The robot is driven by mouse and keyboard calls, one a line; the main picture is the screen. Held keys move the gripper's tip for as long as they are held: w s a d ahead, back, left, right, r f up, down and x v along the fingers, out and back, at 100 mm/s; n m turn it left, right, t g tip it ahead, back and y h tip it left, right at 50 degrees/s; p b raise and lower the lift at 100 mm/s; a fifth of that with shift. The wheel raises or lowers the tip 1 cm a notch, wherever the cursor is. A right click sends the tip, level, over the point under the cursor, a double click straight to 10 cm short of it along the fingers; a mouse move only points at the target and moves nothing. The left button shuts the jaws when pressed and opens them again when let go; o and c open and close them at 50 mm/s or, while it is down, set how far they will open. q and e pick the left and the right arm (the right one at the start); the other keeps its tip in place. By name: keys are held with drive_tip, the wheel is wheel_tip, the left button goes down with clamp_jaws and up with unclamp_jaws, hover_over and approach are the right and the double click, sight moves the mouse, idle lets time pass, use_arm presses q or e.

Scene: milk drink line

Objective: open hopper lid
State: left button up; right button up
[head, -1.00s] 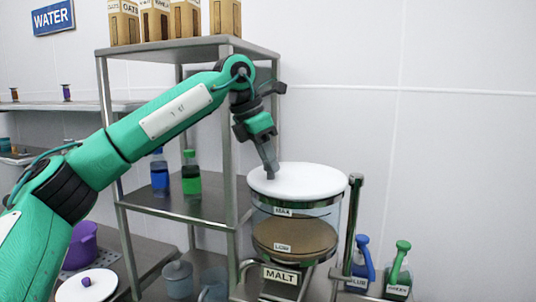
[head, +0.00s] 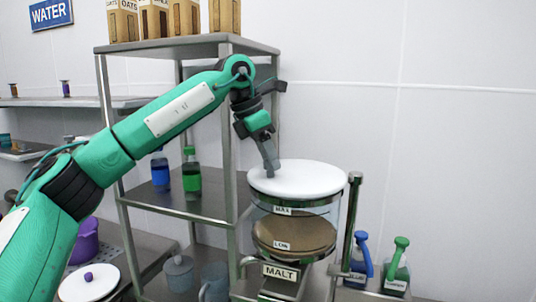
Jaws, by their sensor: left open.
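The hopper (head: 330,215) is a clear cylinder with MAX and LOW marks and a MALT label (head: 281,273). Brown malt (head: 305,236) shows inside, around the LOW mark. Its round white lid (head: 310,180) lies flat on top, closed. My left gripper (head: 270,172) points down at the left part of the lid, its fingertips at or just above the surface. I cannot tell whether they touch it. The fingers look close together from this side. No knob on the lid shows; the gripper may hide one. My right gripper is not in view.
A metal shelf (head: 185,205) stands left of the hopper, with a blue bottle (head: 160,172), a green bottle (head: 191,175) and cartons (head: 185,17) on top. A metal post (head: 348,225) stands close right of the hopper. Blue (head: 361,258) and green (head: 398,265) spray bottles stand further right.

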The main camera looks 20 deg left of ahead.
use_arm(q)
drive_tip(key=shift+s+a+r, duration=0.1)
drive_tip(key=shift+a+r, duration=0.1)
drive_tip(key=shift+r, duration=0.3)
drive_tip(key=b+v, duration=0.2)
drive_tip(key=v, duration=1)
drive_tip(key=shift+r+b, duration=0.3)
drive_tip(key=shift+r, duration=0.05)
drive_tip(key=shift+s+a+f, duration=0.1)
